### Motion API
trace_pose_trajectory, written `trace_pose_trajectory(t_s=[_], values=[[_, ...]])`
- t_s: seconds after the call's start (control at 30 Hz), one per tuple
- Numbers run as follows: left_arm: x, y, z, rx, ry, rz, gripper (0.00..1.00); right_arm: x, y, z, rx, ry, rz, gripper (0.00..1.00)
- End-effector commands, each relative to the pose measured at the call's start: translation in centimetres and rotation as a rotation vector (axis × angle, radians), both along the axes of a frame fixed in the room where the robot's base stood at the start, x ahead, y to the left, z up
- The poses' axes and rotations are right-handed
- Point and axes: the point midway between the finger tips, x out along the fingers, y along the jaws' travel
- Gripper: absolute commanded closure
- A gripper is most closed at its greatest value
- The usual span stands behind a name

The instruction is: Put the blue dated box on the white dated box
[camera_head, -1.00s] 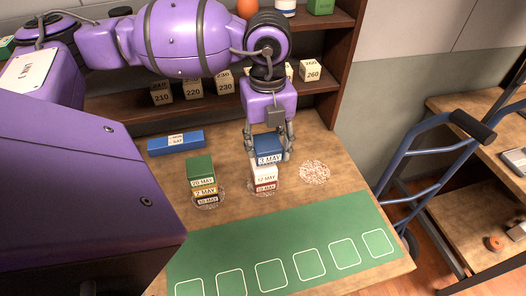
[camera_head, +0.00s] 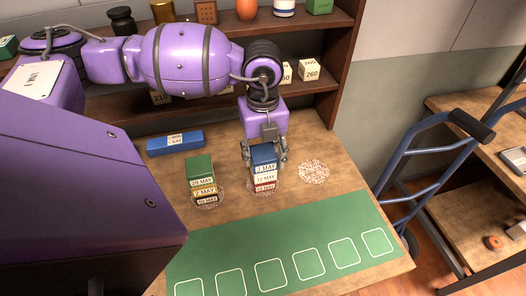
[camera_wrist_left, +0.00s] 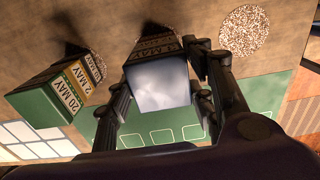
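The blue dated box (camera_head: 263,157) rests squarely on the white dated box (camera_head: 264,177), which stands on a red dated box (camera_head: 265,187). My left gripper (camera_head: 264,155) points down with its fingers on both sides of the blue box. In the left wrist view my left gripper (camera_wrist_left: 163,98) flanks the blue box's top (camera_wrist_left: 160,84), which looks pale grey in the glare; the fingers appear to touch its sides. The lower boxes are mostly hidden beneath it there. My right gripper is not in view.
A green, yellow and dark stack (camera_head: 200,175) stands to the left. An empty speckled disc (camera_head: 313,172) lies to the right. A long blue block (camera_head: 175,143) lies behind the green stack. The green mat (camera_head: 290,240) with outlined squares is bare in front. A shelf (camera_head: 320,85) stands behind.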

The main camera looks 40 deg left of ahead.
Motion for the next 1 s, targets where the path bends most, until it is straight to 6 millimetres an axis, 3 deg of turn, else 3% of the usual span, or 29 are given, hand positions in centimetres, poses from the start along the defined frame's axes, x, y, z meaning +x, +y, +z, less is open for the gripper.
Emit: trace_pose_trajectory(t_s=[0.1, 0.4, 0.53, 1.0], values=[[0.0, 0.0, 0.0, 0.0, 0.0, 0.0, 0.35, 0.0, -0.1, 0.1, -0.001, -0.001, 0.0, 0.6], [0.0, 0.0, 0.2, -0.001, -0.001, 0.0, 0.35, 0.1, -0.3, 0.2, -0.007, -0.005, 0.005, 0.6], [0.1, 0.0, 1.1, 0.0, -0.003, 0.0, 0.35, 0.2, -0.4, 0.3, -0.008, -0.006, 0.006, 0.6], [0.1, 0.0, 10.4, 0.0, -0.003, -0.001, 0.35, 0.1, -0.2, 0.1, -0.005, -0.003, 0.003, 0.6]])
